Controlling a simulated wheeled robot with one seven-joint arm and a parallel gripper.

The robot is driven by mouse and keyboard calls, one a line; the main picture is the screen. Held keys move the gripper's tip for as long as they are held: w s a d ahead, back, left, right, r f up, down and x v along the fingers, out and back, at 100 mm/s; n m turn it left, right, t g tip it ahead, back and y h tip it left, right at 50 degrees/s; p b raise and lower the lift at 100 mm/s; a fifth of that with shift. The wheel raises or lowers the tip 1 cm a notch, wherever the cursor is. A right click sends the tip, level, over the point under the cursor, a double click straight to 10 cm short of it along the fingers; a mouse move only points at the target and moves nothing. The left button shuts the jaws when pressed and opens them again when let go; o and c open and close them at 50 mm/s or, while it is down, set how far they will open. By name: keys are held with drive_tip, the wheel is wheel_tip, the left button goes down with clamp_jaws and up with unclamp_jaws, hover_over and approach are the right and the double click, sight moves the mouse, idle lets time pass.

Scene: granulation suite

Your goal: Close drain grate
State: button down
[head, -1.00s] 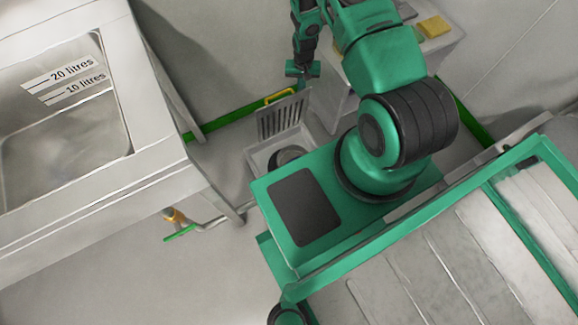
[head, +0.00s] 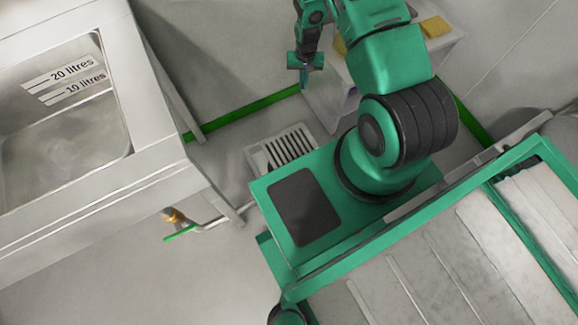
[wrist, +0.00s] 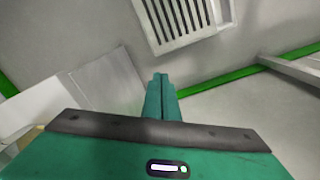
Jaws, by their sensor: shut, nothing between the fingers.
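The near part of the drain frame is hidden by my base in the head view.
A sink unit (head: 150,165) with litre marks stands at the left, with an orange-handled valve and pipe (head: 175,216) below it. A pale cabinet (head: 325,100) with yellow items stands behind my arm. A green strip (head: 245,114) runs along the floor. Floor left of the grate is free.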

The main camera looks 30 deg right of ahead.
drive_tip(key=shift+r, duration=2.3)
drive_tip(key=shift+r, duration=0.1)
drive_tip(key=s+d+r, duration=0.1)
drive_tip(key=s+r, duration=0.2)
drive_tip(key=r, duration=0.7)
drive_tip(key=s+d+r, duration=0.2)
drive_tip(key=s+r, duration=0.1)
drive_tip(key=r, duration=0.6)
drive_tip(key=s+d+r, duration=0.1)
drive_tip(key=s+r, duration=0.1)
drive_tip(key=r, duration=0.8)
drive_tip(key=s+a+r, duration=0.2)
drive_tip(key=s+r, duration=0.5)
drive_tip(key=s, duration=0.4)
drive_tip(key=s+a+r, duration=0.2)
drive_tip(key=s+r, duration=0.5)
drive_tip(key=s, duration=0.4)
drive_tip(key=shift+s+r, duration=0.35)
drive_tip(key=shift+s, duration=0.05)
